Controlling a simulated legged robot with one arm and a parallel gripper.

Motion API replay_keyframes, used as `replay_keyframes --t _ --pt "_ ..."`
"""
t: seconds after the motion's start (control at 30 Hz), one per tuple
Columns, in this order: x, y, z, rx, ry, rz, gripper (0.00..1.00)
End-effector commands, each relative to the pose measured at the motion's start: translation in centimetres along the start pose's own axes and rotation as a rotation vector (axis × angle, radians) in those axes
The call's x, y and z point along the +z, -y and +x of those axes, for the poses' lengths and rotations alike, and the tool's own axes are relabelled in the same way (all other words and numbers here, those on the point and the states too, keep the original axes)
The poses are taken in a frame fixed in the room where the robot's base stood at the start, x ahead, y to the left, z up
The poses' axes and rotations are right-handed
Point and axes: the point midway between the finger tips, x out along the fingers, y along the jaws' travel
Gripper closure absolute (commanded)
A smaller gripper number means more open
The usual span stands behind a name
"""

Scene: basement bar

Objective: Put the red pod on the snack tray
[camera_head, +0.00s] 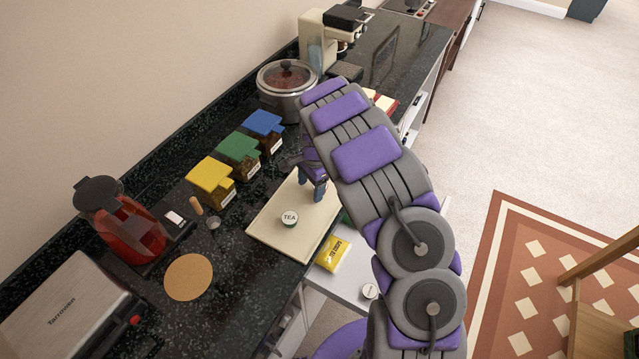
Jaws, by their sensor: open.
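The cream snack tray (270,232) lies on the dark counter, partly covered by my arm. A round pod with a white lid marked TEA (289,218) and a green side sits on it. My gripper (313,192) is open and points down over the tray's far part, right of and behind the TEA pod. I see nothing held between its fingers, though the arm hides part of that area. I cannot make out a red pod. A round white-lidded pod (370,291) lies in the open drawer; its side colour is not clear.
The open white drawer (345,282) below the tray holds a yellow packet (333,253). Yellow (210,176), green (238,148) and blue (263,124) lidded containers line the counter. A red kettle (130,230), cork mat (188,277) and slow cooker (287,85) stand around.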

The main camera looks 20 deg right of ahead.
Motion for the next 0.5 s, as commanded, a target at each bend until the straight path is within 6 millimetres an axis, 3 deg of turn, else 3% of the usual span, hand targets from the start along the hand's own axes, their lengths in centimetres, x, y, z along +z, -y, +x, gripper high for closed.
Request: replay_keyframes --t 0.27,0.5 --pt "-1.8 -0.6 -0.9 -0.008 0.02 0.004 0.25" --pt "-1.4 -0.4 -5.1 -0.01 0.014 0.002 0.25"
